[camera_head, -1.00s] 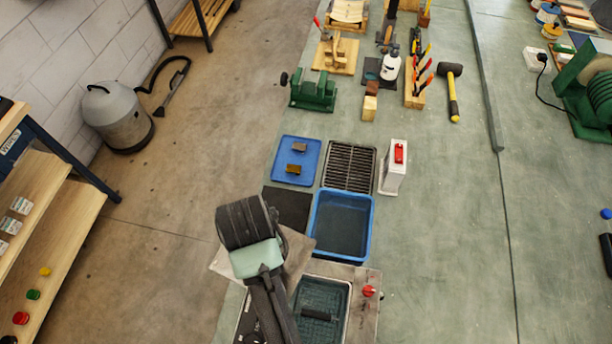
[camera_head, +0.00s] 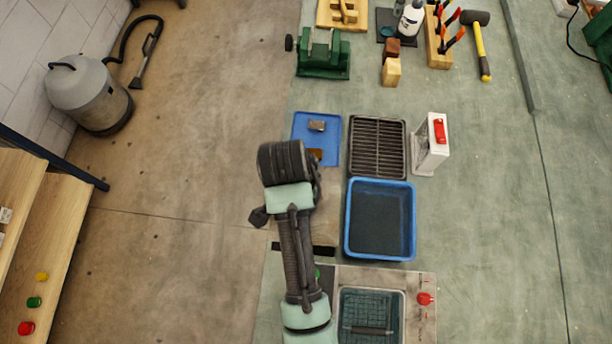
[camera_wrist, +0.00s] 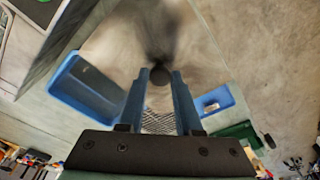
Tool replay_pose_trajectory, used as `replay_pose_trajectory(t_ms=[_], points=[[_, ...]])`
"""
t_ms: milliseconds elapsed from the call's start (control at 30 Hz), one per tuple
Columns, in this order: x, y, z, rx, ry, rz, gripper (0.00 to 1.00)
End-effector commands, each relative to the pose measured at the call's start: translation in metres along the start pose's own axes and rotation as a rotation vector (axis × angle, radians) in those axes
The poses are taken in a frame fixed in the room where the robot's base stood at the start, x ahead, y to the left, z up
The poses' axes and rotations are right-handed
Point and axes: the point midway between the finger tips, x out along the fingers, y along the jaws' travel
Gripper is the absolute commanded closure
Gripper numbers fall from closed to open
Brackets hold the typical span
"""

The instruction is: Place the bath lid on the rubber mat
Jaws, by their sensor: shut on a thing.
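The bath lid is a thin, brushed grey plate with a black knob, filling the upper middle of the wrist view (camera_wrist: 205,60). My gripper (camera_wrist: 160,76) is shut on its knob between two blue fingers. In the head view the lid (camera_head: 328,222) shows beside my arm, which hides the gripper and much of the lid. The dark rubber mat (camera_head: 323,251) shows only as a strip at the lid's near edge; the lid covers the rest from this view. I cannot tell whether lid and mat touch.
A blue bin (camera_head: 412,225) stands close right of the lid. Behind are a blue tray (camera_head: 301,124) with small metal pieces, a black drain rack (camera_head: 377,148) and a white can (camera_head: 431,146). The open bath (camera_head: 425,280), with a basket inside, is in front.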

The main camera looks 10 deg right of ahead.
Motion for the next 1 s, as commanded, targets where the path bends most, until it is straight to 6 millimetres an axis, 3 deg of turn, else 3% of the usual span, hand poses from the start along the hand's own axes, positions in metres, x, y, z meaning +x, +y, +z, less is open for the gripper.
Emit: replay_pose_trajectory(t_ms=[200,600,733,1000], points=[[0.037,0.002,0.006,0.016,-0.002,0.007,1.0],[0.085,0.002,0.013,0.016,-0.001,0.005,1.0],[0.095,0.001,0.014,0.015,0.001,0.002,1.0],[0.096,0.001,0.014,0.014,0.001,0.001,1.0]])
